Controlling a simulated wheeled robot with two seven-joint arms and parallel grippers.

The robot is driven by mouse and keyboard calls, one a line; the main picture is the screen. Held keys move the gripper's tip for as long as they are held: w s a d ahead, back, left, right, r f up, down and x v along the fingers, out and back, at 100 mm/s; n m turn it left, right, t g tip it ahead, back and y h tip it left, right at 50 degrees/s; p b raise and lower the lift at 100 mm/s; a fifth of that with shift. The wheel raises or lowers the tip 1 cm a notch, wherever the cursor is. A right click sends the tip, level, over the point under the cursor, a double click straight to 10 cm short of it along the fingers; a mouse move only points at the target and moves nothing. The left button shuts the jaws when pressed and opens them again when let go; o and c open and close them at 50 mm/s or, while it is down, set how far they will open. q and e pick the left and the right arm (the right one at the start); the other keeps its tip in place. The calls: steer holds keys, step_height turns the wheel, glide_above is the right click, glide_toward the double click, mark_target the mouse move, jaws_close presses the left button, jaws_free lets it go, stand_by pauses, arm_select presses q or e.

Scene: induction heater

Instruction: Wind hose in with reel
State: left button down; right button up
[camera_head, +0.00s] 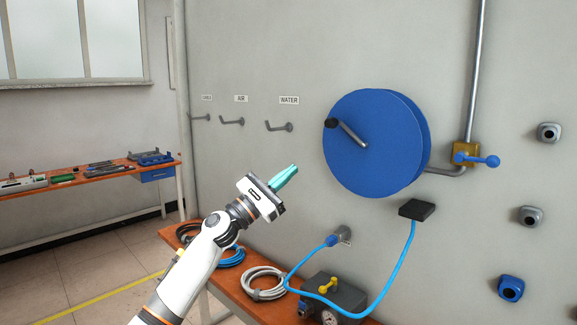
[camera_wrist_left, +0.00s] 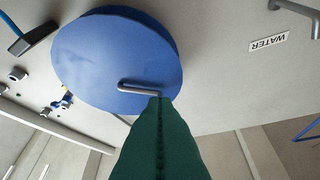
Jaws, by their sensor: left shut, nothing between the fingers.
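The blue hose reel (camera_head: 372,150) is mounted on the wall, with a grey metal crank (camera_head: 348,131) ending in a black knob (camera_head: 330,123). The light blue hose (camera_head: 401,270) hangs from a black box (camera_head: 417,209) below the reel and loops to a wall fitting (camera_head: 340,238). My left gripper (camera_head: 290,171) has teal fingers shut and empty, to the lower left of the reel and apart from it in the head view. In the left wrist view the reel (camera_wrist_left: 112,55) is upside down, and the dark green fingers hide the end of the crank (camera_wrist_left: 137,88). My right gripper is not in view.
Empty wall hooks (camera_head: 279,127) sit left of the reel under labels, including WATER (camera_head: 289,100). A yellow valve with a blue lever (camera_head: 476,159) is right of the reel. The orange bench (camera_head: 233,282) below holds coiled hoses (camera_head: 264,284) and a grey box (camera_head: 336,296) with a gauge.

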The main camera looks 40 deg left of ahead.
mark_target(330, 128)
arm_select(q)
steer(key=w+d+r+p, duration=0.4)
steer(key=w+r+p, duration=0.2)
steer(key=w+r, duration=0.1)
steer(key=shift+r+p, duration=0.35)
steer(key=shift+r, duration=0.05)
steer(key=shift+w, duration=0.1)
steer(key=shift+r+m+g+h+b, duration=0.25)
steer(key=shift+m+g+h+b, duration=0.1)
steer(key=shift+m+h, duration=0.3)
steer(key=shift+r+m, duration=0.15)
steer(key=shift+m, duration=0.2)
